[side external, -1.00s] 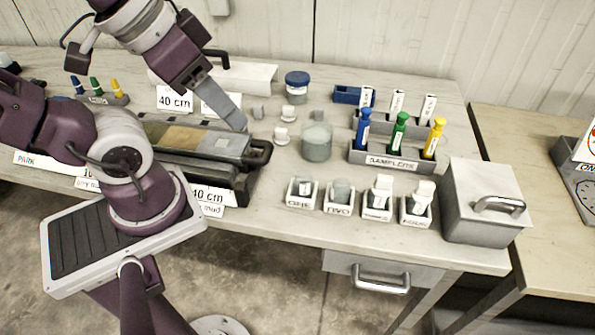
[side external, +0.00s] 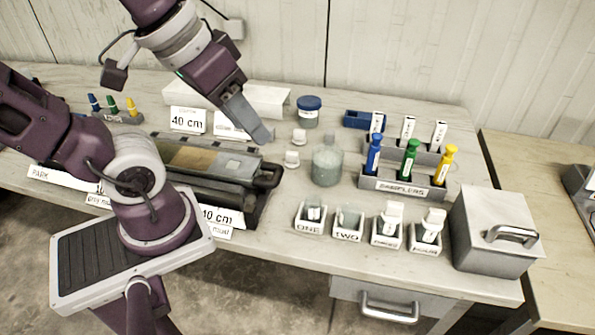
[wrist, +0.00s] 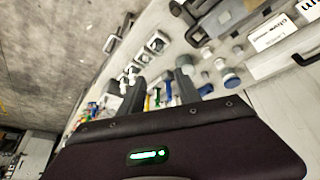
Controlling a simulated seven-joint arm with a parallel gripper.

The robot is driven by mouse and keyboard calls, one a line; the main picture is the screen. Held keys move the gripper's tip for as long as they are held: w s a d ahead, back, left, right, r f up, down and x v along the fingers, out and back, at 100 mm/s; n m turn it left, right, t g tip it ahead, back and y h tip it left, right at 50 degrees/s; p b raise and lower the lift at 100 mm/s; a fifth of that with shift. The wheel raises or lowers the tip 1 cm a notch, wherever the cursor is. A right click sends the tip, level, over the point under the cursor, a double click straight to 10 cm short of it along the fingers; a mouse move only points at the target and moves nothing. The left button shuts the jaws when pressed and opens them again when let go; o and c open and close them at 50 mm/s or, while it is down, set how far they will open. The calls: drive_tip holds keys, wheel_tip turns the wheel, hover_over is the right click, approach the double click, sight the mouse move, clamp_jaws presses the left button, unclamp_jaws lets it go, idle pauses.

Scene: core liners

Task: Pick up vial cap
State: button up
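Two small white cap-like pieces stand on the table in the side view, one farther back (side external: 299,136) and one nearer (side external: 292,158). I cannot tell for sure which is the vial cap. My gripper (side external: 262,131) is above the table just left of them, fingers pointing down and right, apart from both pieces. In the wrist view its two dark fingers are spread with nothing visible between the tips (wrist: 160,80). Small pale pieces show right of the fingers there (wrist: 206,52). The gripper may hide other small pieces behind it.
A cloudy glass jar (side external: 327,166) stands close right of the caps, a blue-lidded jar (side external: 308,112) behind. The core tray (side external: 222,181) is at left. Labelled holders (side external: 311,217), the sampler rack (side external: 401,187) and a metal box (side external: 492,228) are at right.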

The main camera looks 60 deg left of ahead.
drive_tip(key=w+a+f+n+g, duration=0.2)
drive_tip(key=w+a+n, duration=0.2)
drive_tip(key=w+n, duration=0.45)
drive_tip(key=n+g, duration=0.3)
drive_tip(key=n, duration=1.3)
hover_over(292, 152)
drive_tip(key=f, duration=1.6)
drive_tip(key=shift+w+d+f, duration=0.3)
drive_tip(key=shift+w, duration=0.05)
drive_tip(key=shift+n, duration=0.45)
drive_tip(key=f, duration=0.7)
drive_tip(key=shift+s+a+f, duration=0.3)
drive_tip(key=shift+s+f, duration=0.05)
drive_tip(key=shift+s, duration=0.05)
drive_tip(key=shift+c, duration=0.4)
clamp_jaws()
